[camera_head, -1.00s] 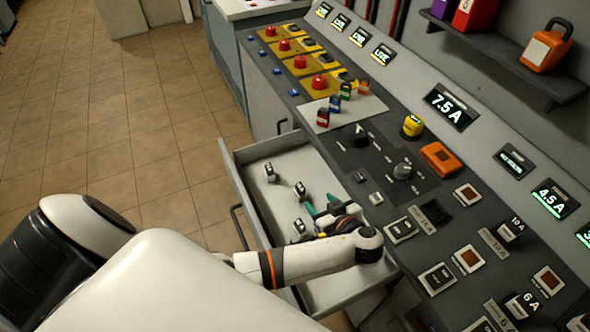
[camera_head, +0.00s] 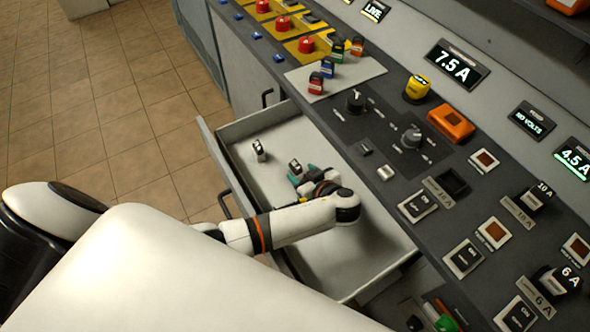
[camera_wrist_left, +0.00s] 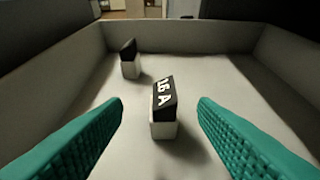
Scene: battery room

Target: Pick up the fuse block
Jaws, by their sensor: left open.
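A small black-and-white fuse block (camera_head: 295,166) stands in the open drawer (camera_head: 215,150), right by the teal fingertips of my left gripper (camera_head: 303,175). In the left wrist view, a fuse block (camera_wrist_left: 164,108) marked what looks like "16 A" stands upright ahead, between the lines of the two open teal fingers (camera_wrist_left: 160,125), with clear space on both sides. A second fuse block (camera_head: 259,150) stands farther off in the drawer, and it also shows at the upper left of the left wrist view (camera_wrist_left: 129,60). My right gripper is not in view.
The drawer walls enclose the gripper. The console (camera_head: 385,215) overhangs the drawer's right side, with knobs, switches and an empty dark socket (camera_head: 453,181). The drawer floor (camera_head: 365,240) is bare to the right of my forearm.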

